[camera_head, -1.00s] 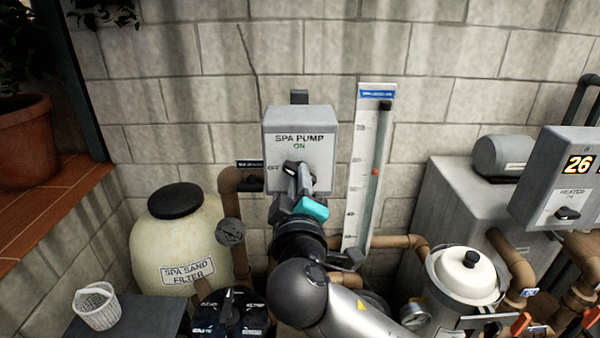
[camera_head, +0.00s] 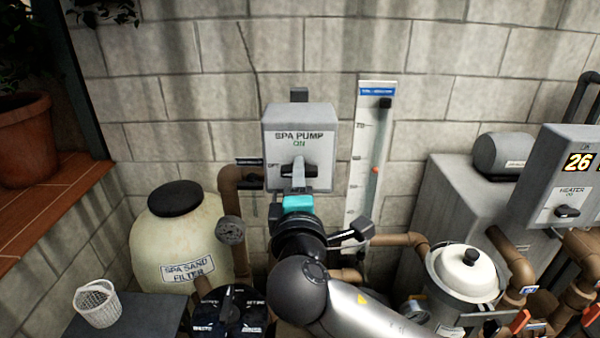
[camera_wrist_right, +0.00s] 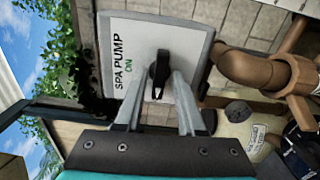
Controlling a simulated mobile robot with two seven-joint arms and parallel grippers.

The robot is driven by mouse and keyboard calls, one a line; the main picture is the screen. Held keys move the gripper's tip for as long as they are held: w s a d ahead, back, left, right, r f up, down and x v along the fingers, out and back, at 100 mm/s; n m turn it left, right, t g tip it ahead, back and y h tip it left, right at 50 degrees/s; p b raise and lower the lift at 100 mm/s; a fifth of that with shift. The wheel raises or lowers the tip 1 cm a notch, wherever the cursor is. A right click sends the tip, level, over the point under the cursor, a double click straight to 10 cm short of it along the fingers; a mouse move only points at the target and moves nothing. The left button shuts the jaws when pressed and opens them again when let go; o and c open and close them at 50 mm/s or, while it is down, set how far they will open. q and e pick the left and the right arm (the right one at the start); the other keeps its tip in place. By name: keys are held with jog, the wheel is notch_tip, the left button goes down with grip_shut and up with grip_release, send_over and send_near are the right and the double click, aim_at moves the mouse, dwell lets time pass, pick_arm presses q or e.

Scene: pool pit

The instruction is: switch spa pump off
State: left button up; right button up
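The grey spa pump box (camera_head: 345,145) is on the block wall in the head view and reads "SPA PUMP ON". Its black knob (camera_head: 311,171) lies level, with an OFF mark at its left. My right gripper (camera_head: 299,170) is at the knob, its fingers above and below it. In the right wrist view the knob (camera_wrist_right: 159,62) is between the two grey fingers (camera_wrist_right: 162,82), which look close against its sides. Actual contact is hard to see. My left gripper is out of view.
A level gauge (camera_head: 357,215) stands just right of the box. A brown pipe (camera_head: 228,190) and the sand filter (camera_head: 160,235) are at the left. A lidded strainer (camera_head: 468,275) and heater panel (camera_head: 545,185) are at the right.

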jog(key=shift+o, duration=1)
jog(key=s, duration=0.7)
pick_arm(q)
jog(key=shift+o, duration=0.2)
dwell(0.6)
